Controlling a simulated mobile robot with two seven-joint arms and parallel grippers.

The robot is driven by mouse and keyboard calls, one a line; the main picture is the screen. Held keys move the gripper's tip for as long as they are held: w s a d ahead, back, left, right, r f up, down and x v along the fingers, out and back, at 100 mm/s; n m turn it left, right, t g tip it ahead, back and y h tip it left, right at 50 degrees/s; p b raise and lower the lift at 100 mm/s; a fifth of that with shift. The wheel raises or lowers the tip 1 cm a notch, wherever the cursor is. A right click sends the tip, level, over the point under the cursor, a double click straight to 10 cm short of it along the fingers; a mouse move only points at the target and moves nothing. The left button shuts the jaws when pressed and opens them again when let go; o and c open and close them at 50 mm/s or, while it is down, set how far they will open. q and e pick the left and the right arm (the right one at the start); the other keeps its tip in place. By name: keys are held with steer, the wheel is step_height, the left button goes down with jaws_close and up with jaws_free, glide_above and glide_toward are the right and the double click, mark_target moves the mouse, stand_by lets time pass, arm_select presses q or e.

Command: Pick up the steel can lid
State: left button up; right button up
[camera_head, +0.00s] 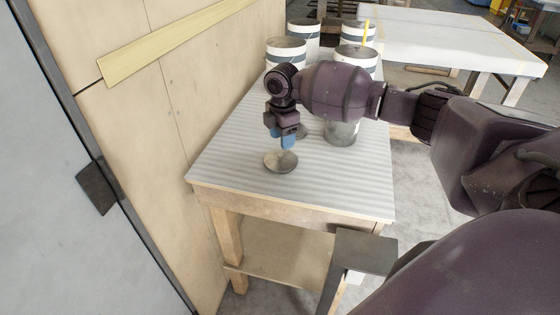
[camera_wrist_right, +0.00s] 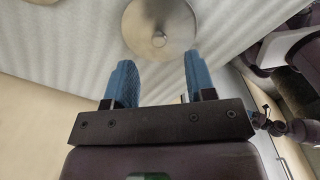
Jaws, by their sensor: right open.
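A round steel can lid (camera_head: 281,166) with a small knob lies flat near the front of the padded cart top (camera_head: 340,190). It also shows in the right wrist view (camera_wrist_right: 160,20), at the top centre, just ahead of the gap between the fingers. My right gripper (camera_head: 288,142) points down over the lid's far side, with blue fingers. In the wrist view my right gripper (camera_wrist_right: 158,72) is open, with nothing between its fingers. I cannot tell its exact height above the lid. My left gripper is not in view.
A second round metal piece (camera_head: 302,131) lies behind the gripper. A metal can (camera_head: 342,132) stands to the right, partly behind my arm. Several white-and-grey cans (camera_head: 286,52) stand at the back. A wooden wall (camera_head: 150,110) borders the cart's left. The cart's front is clear.

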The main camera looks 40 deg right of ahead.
mark_target(281, 155)
steer(key=shift+w+a+f, duration=0.1)
steer(key=shift+f, duration=1.4)
steer(key=shift+a+f, duration=0.1)
steer(key=shift+f, duration=1.4)
jaws_close()
